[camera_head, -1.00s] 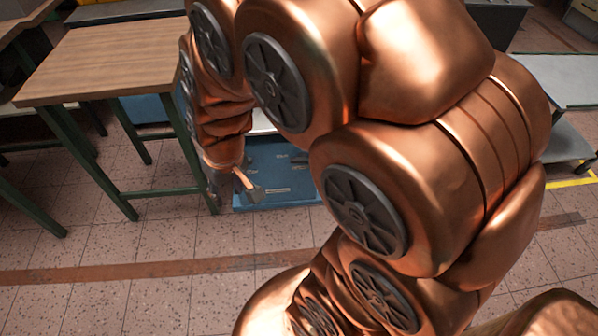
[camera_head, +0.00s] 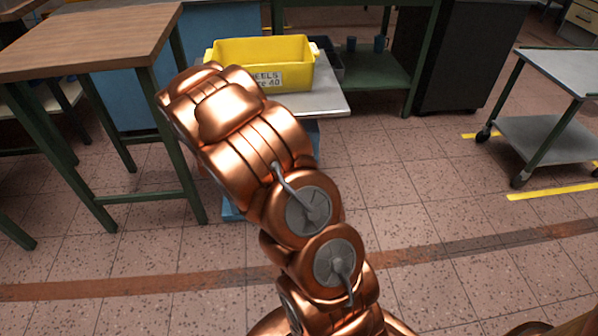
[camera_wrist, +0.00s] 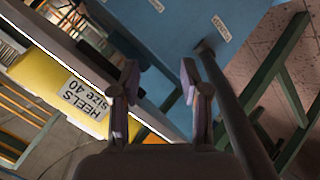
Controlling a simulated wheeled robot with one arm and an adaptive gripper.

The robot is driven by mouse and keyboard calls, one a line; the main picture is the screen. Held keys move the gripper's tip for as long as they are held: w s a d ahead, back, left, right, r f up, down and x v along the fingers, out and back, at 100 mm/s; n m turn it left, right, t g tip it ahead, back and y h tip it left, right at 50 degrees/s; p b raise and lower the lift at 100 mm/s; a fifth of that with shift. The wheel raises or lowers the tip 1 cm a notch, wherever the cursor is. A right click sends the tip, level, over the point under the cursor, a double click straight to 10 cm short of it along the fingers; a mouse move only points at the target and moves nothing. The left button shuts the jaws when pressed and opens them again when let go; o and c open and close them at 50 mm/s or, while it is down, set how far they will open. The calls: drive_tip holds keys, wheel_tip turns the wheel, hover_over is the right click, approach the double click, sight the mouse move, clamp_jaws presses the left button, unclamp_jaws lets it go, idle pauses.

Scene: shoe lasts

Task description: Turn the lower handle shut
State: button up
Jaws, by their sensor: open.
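My gripper (camera_wrist: 160,74) is open and empty in the wrist view, its two fingers apart in front of the blue cabinet (camera_wrist: 185,45). The cabinet front carries small white labels (camera_wrist: 221,28). A long dark bar (camera_wrist: 228,95) runs from the blue front toward the lower right, to the right of my fingers; I cannot tell whether it is a handle. No handle is clearly recognisable. In the head view my arm hides my gripper and most of the blue cabinet (camera_head: 231,210).
A yellow bin (camera_head: 290,58) labelled for heels stands on the cabinet's grey top (camera_head: 325,100). A wooden table (camera_head: 85,42) with green legs is close on the left. A grey trolley (camera_head: 545,140) stands at the right. The floor between is clear.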

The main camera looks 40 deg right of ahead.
drive_tip(key=s+d+f+n+t+h+b, duration=0.2)
drive_tip(key=s+d+f+n+h+b, duration=0.2)
drive_tip(key=d+f+h+b, duration=0.55)
drive_tip(key=w+d+f+y+b, duration=0.2)
drive_tip(key=w+d+f+b, duration=0.1)
drive_tip(key=d, duration=0.5)
drive_tip(key=shift+w+d+f+n, duration=0.15)
drive_tip(key=shift+w+f+n, duration=0.15)
drive_tip(key=shift+w+f, duration=0.15)
clamp_jaws()
